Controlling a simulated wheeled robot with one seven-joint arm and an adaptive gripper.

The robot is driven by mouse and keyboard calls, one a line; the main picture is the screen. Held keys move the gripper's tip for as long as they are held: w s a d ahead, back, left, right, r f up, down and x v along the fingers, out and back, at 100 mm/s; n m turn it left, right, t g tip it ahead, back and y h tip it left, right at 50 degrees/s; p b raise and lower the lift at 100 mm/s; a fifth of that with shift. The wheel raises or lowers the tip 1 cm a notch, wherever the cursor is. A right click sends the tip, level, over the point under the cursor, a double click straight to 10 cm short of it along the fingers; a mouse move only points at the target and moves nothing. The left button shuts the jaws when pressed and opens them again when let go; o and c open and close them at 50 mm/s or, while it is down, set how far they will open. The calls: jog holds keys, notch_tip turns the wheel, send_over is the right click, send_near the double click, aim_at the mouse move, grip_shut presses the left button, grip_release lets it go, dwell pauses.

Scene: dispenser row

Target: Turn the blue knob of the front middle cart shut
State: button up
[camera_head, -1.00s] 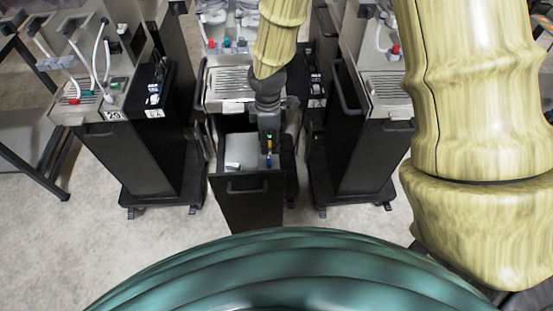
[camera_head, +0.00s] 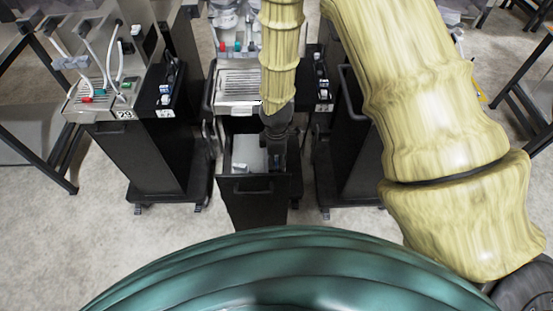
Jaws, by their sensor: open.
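The front middle cart (camera_head: 254,203) is black, with a grey dispenser top and its front compartment pulled open toward me. My gripper (camera_head: 276,163) points down over the right part of this open compartment; it is small and dark here. A small blue spot shows at its fingertips, and I cannot tell whether it is a knob or part of the gripper. On the cart's upper panel sit a red knob (camera_head: 222,46) and a teal knob (camera_head: 237,46), with a small blue one beside them, close to my arm. My gripper is open, well in front of and below that panel.
A left cart (camera_head: 150,160) with hoses and a black side tray stands apart from the middle one. A right cart (camera_head: 345,165) stands partly hidden behind my arm. The grey floor in front is clear. Table frames stand at both sides.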

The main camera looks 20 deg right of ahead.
jog(key=shift+f, duration=0.55)
jog(key=c, duration=1)
